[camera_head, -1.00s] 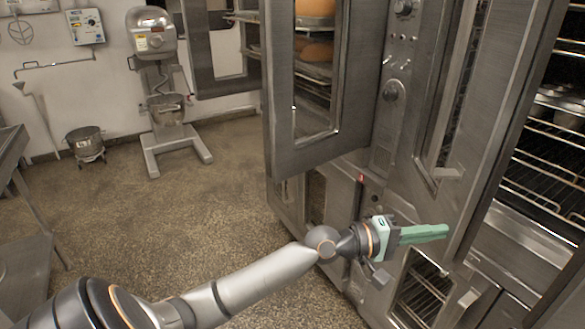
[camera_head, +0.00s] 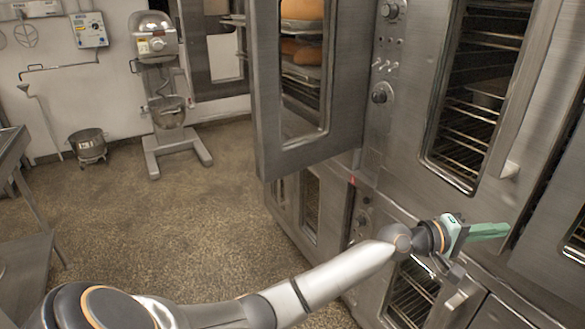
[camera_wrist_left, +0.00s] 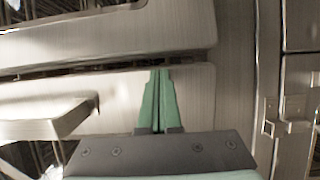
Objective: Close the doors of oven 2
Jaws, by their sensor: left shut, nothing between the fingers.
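A steel oven door (camera_head: 520,130) with a tall window stands at the right in the head view, nearly flush with the control panel on its left. A dark gap shows along its right edge, with another steel panel (camera_head: 556,225) beyond. My left gripper (camera_head: 490,231) is shut and empty, at the lower part of this door; contact is unclear. Its green fingers also show together in the left wrist view (camera_wrist_left: 158,100), in front of steel surfaces. Another oven door (camera_head: 265,90) with a window stands open at centre. No oven number is readable.
Bread loaves (camera_head: 301,12) lie on racks behind the open centre door. Lower oven doors (camera_head: 310,205) are below. A mixer (camera_head: 165,90) and a metal pot (camera_head: 89,146) stand at the back left. The floor (camera_head: 170,230) between is clear.

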